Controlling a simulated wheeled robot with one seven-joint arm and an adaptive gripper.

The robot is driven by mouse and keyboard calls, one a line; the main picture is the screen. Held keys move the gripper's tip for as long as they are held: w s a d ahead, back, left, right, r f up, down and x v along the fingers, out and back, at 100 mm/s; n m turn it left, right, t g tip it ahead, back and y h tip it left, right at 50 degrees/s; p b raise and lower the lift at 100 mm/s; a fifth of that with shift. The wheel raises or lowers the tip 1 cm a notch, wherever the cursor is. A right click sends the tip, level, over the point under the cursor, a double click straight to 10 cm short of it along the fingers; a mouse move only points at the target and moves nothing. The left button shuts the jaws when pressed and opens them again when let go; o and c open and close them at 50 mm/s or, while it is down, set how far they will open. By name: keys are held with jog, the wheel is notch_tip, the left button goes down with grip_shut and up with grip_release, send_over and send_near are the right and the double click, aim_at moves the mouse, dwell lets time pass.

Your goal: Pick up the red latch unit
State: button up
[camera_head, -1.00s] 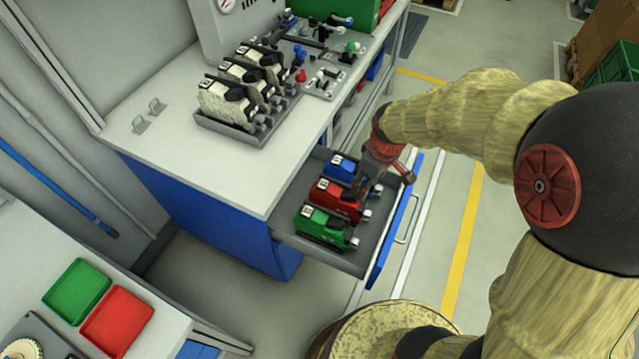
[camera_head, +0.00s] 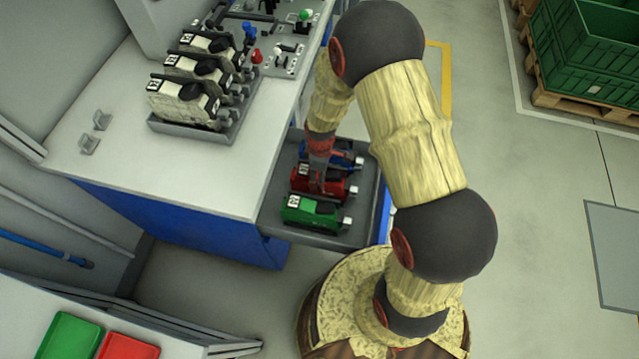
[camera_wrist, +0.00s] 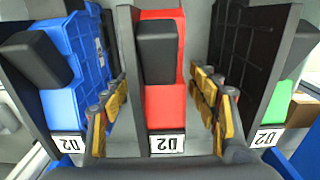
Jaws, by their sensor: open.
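The red latch unit (camera_head: 323,181) stands in the open drawer, between a blue unit (camera_head: 345,158) and a green unit (camera_head: 310,211). In the wrist view the red unit (camera_wrist: 165,75) is in the middle, with a black block on its face and a white label reading D2. My gripper (camera_head: 319,178) is over the red unit, pointing down. In the wrist view its two yellow-jointed fingers (camera_wrist: 162,110) are apart, one on each side of the red unit. I cannot tell whether they touch it. The head view partly hides the red unit behind my gripper.
The blue unit (camera_wrist: 75,80) and green unit (camera_wrist: 295,80) stand close on either side. The grey drawer (camera_head: 357,235) has low walls. On the bench above, a grey tray (camera_head: 205,134) holds several white units. Green and red trays lie at lower left.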

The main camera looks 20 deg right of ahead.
notch_tip(320, 180, down, 4)
jog(key=shift+b, duration=0.8)
jog(key=shift+r, duration=0.1)
jog(key=shift+c, duration=1.3)
jog(key=c, duration=1.3)
